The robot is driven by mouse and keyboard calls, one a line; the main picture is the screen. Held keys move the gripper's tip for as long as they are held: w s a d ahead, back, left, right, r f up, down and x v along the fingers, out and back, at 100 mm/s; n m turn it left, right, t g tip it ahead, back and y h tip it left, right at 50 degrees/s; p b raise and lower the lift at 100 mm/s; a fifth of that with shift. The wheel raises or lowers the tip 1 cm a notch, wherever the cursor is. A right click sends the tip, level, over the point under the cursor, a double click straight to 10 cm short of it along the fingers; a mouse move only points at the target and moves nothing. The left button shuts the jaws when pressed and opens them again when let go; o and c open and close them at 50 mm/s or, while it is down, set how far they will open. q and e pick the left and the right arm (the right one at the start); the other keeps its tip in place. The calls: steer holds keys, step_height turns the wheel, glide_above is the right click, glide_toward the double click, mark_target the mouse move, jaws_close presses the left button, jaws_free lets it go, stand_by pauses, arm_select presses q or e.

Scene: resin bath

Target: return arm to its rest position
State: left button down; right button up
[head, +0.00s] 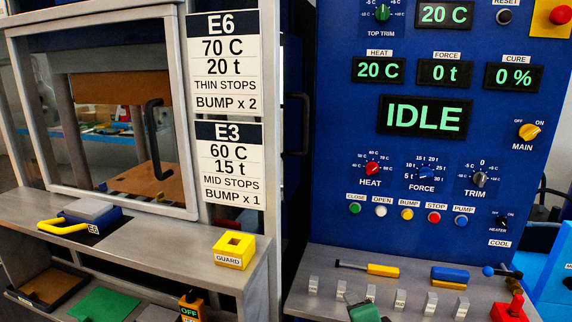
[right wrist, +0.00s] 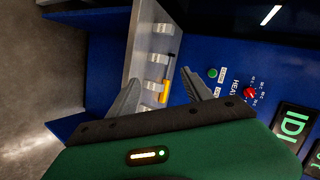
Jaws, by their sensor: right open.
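My right gripper (right wrist: 160,76) shows in the right wrist view, with its two grey fingers spread apart and nothing between them. Its green body fills the bottom of that view. The fingers point toward the press console, whose shelf with small white tags and blue panel lie beyond them. A yellow-handled tool (right wrist: 165,90) on the shelf shows between the fingers, apart from them as far as I can tell. In the head view a green part at the bottom edge seems to be my right gripper, mostly cut off. My left gripper is in neither view.
The blue control panel (head: 345,225) reads IDLE (head: 426,116). On its shelf (head: 300,300) lie a yellow-handled tool (head: 383,270), a blue-and-yellow block (head: 450,274) and a red piece (head: 508,308). At left, a framed window with a black handle (head: 155,140) stands above a ledge holding a yellow GUARD block (head: 234,249).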

steer(key=s+d+f+n+g, duration=0.2)
steer(key=s+f+n+g, duration=0.3)
steer(key=s+f+n, duration=0.35)
steer(key=s+d+f+n+g, duration=0.35)
steer(key=s+f+n, duration=0.25)
steer(key=s+f, duration=0.45)
step_height(320, 180, up, 19)
steer(key=s+g+p, duration=0.1)
steer(key=p, duration=1.7)
steer(key=shift+a, duration=0.35)
steer(key=shift+s, duration=0.1)
